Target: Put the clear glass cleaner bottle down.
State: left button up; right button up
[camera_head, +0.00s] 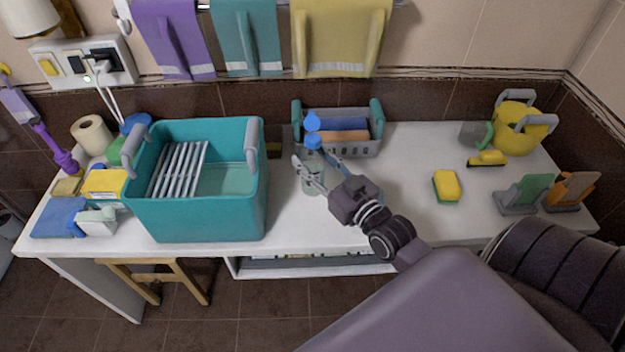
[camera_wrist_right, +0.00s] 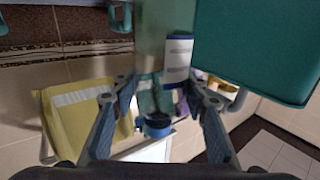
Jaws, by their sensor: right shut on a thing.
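The clear glass cleaner bottle (camera_head: 314,181) has a blue top and a see-through greenish body. It is upright over the white countertop (camera_head: 400,205), between the teal tub and the yellow sponge. My right gripper (camera_head: 312,170) is shut on it, a finger on each side. In the right wrist view, which looks upside down, the bottle (camera_wrist_right: 165,35) with its white label and blue cap lies between the fingers of my right gripper (camera_wrist_right: 160,92). I cannot tell whether its base touches the counter. My left gripper is not in view.
A teal tub (camera_head: 205,222) with a white rack stands close left of the bottle. A grey basket (camera_head: 350,148) is just behind it. A yellow sponge (camera_head: 446,186) lies to the right. The counter between gripper and sponge is clear. Towels (camera_head: 340,38) hang behind.

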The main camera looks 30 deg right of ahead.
aim_at(312, 169)
notch_tip(312, 169, down, 3)
jog(key=shift+r, duration=0.15)
jog(key=shift+f, duration=0.25)
notch_tip(312, 169, down, 4)
jog(key=shift+r, duration=0.15)
jog(key=shift+b, duration=0.35)
jog(key=o, duration=1.4)
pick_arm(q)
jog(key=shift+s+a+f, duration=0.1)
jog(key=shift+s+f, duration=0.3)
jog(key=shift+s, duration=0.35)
